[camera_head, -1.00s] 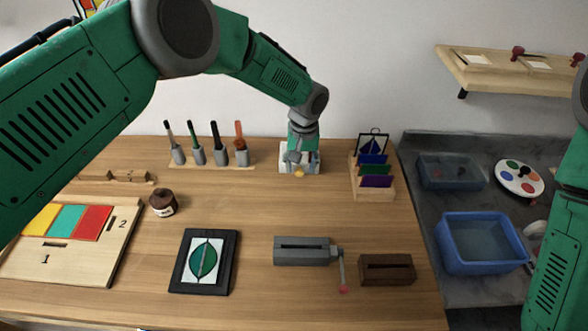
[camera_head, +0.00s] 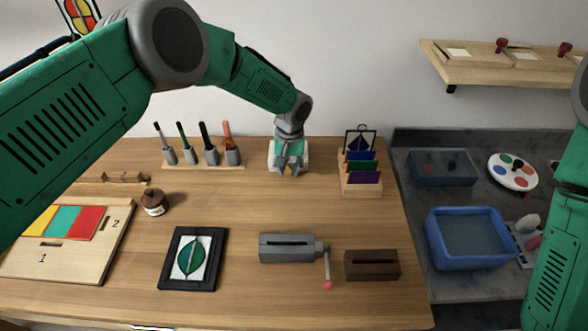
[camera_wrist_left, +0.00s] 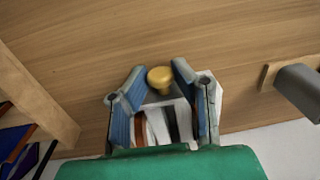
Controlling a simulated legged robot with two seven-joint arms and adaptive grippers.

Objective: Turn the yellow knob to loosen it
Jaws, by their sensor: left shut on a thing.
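The yellow knob (camera_wrist_left: 160,78) shows in the left wrist view as a round gold-yellow cap. It sits at the front of a small white device with coloured strips (camera_wrist_left: 172,124). The device stands at the back of the table; its pale edge shows behind my gripper in the head view (camera_head: 303,153). My left gripper (camera_head: 289,170) points down at the device. In the left wrist view its two blue-padded fingers (camera_wrist_left: 160,74) stand on either side of the knob, shut on it. The knob is mostly hidden in the head view. My right gripper is out of view.
A rack of upright tools (camera_head: 205,165) stands left of the device. A wooden holder with coloured panels (camera_head: 362,188) stands close on the right. A grey crank box (camera_head: 287,248), a brown block (camera_head: 372,265) and a framed leaf panel (camera_head: 194,259) lie nearer. The table between is clear.

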